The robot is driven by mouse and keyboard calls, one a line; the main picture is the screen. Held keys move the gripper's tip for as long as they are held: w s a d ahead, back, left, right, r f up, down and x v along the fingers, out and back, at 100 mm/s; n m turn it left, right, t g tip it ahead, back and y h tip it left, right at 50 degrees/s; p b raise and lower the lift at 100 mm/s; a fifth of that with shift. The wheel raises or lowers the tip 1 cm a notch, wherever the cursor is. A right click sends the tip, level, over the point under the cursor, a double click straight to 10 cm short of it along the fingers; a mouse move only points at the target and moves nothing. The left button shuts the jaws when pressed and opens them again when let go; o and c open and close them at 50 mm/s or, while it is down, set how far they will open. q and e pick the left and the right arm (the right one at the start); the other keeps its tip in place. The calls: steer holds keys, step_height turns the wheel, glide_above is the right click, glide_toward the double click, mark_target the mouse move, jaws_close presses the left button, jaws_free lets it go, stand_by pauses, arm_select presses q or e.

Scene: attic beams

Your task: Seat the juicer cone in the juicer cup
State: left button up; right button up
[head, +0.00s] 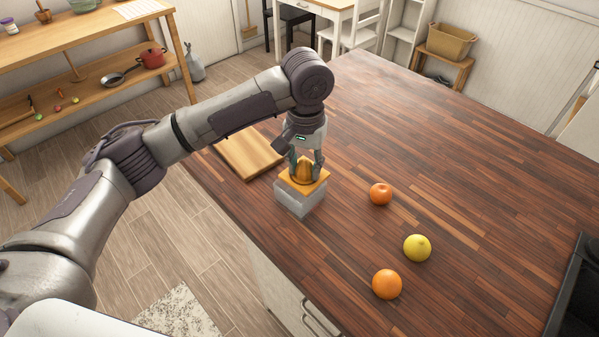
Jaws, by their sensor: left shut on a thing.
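The juicer cone (303,171) is an amber-orange dome with a flat square orange flange around it. The juicer cup (298,202) is a pale grey, box-like vessel on the wooden counter, directly under the cone. The flange lies over the top of the cup; from this angle I cannot tell whether it is fully down or slightly above the rim. My left gripper (305,163) points down from above and is shut on the cone's dome. The cup's inside is hidden by the cone. My right gripper is not in view.
A wooden cutting board (249,152) lies left of the cup near the counter's edge. A small orange (380,194), a lemon (417,248) and a larger orange (387,284) lie to the right. The counter (440,150) beyond is clear. A dark appliance (575,295) is at the lower right.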

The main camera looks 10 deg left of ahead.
arm_select(q)
steer(key=shift+w+a+f, duration=0.55)
steer(key=shift+w+a, duration=0.05)
steer(key=shift+w, duration=0.1)
steer(key=shift+f, duration=0.25)
steer(key=shift+f+p, duration=0.65)
steer(key=shift+f, duration=1.25)
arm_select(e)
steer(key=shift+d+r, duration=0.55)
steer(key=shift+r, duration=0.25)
arm_select(q)
steer(key=o, duration=1.1)
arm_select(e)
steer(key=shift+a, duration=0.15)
arm_select(q)
steer(key=shift+r, duration=0.1)
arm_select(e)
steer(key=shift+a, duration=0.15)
